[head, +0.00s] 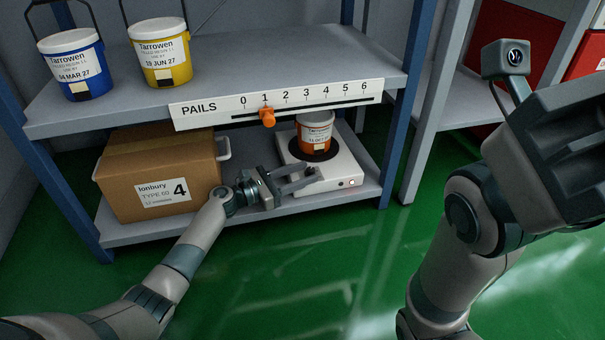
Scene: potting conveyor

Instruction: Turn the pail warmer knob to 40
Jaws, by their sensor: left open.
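The pail warmer (350,163) is a flat white unit on the lower shelf, with a round black plate on top. An orange pail (315,132) with a white label stands upright on the plate. Two small dots, one lit reddish, show on the front's right part. I cannot make out the knob or its scale; my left gripper covers the front's left part. My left gripper (311,174) is open, its fingers pointing right at the warmer's front; I cannot tell whether they touch it. My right gripper (570,140) is large and dark at the right edge; its fingers cannot be made out.
A cardboard box (150,178) marked 4 stands left of the warmer. The upper shelf (300,55) carries a blue pail (70,68) and a yellow pail (160,55). Its front edge has a PAILS scale (205,108) with an orange slider (267,117) near 1. Blue posts flank the shelf.

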